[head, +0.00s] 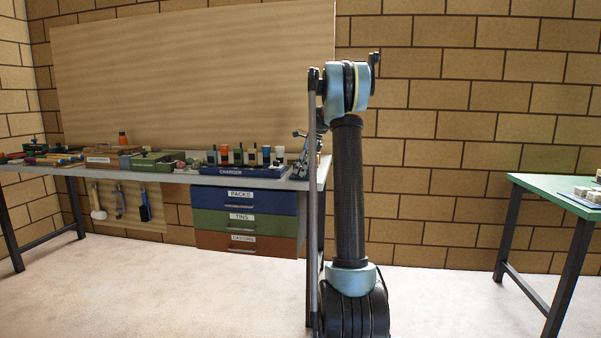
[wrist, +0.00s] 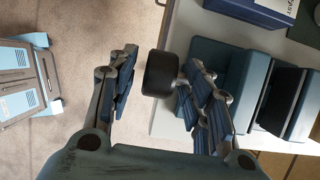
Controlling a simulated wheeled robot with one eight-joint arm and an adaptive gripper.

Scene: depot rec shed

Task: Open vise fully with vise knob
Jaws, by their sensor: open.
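The vise knob (wrist: 160,74) is a short black cylinder on a metal screw in the wrist view. The blue vise (wrist: 214,68) is to its right, with a second blue and black section (wrist: 283,100) farther right. My gripper (wrist: 160,66) is open, with one finger left of the knob and the other at its right side by the screw. I cannot tell whether either finger touches the knob. The gap between the vise jaws is not clear. In the head view, my arm partly hides my gripper and the vise at the bench's right end.
The grey workbench (head: 178,178) carries a dark blue charger rack (head: 245,172), a green case (head: 152,160) and several tools. Labelled drawers (head: 246,223) hang below. A green table (head: 560,193) stands at the right. The floor between the two tables is clear.

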